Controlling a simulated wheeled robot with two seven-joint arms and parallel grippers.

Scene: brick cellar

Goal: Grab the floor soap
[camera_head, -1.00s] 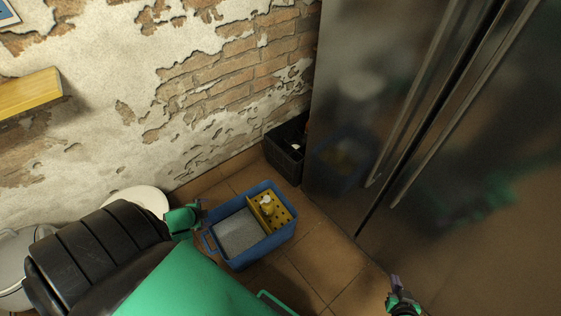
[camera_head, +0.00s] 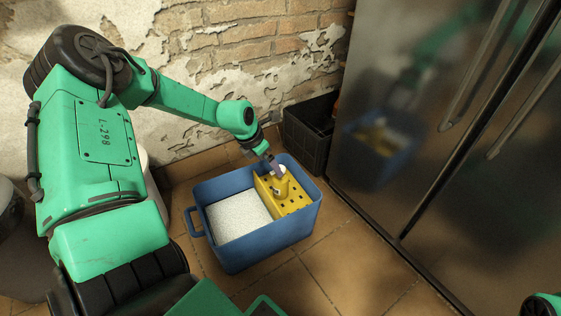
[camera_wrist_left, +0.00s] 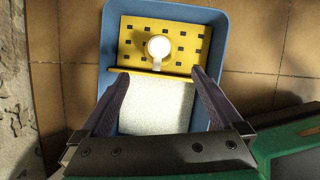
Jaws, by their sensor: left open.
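The floor soap appears to be a small pale-yellow bottle (camera_head: 282,187) with a white top. It stands upright on the yellow perforated insert (camera_head: 299,202) inside the blue bucket (camera_head: 262,248). My left gripper (camera_head: 274,166) reaches in from above, its fingers close to the bottle's top and partly overlapping it in the head view. In the left wrist view the bottle's round white top (camera_wrist_left: 159,47) lies ahead of the open, empty fingers (camera_wrist_left: 160,77), roughly centred between them. My right gripper (camera_head: 545,304) is cut off at the bottom right corner; its jaws are not clear.
A white textured block or pad (camera_head: 238,217) fills the bucket's other half. A black crate (camera_head: 309,133) stands behind, against the brick wall. A steel fridge (camera_head: 400,150) rises on the right. The tiled floor (camera_head: 345,255) in front of the fridge is clear.

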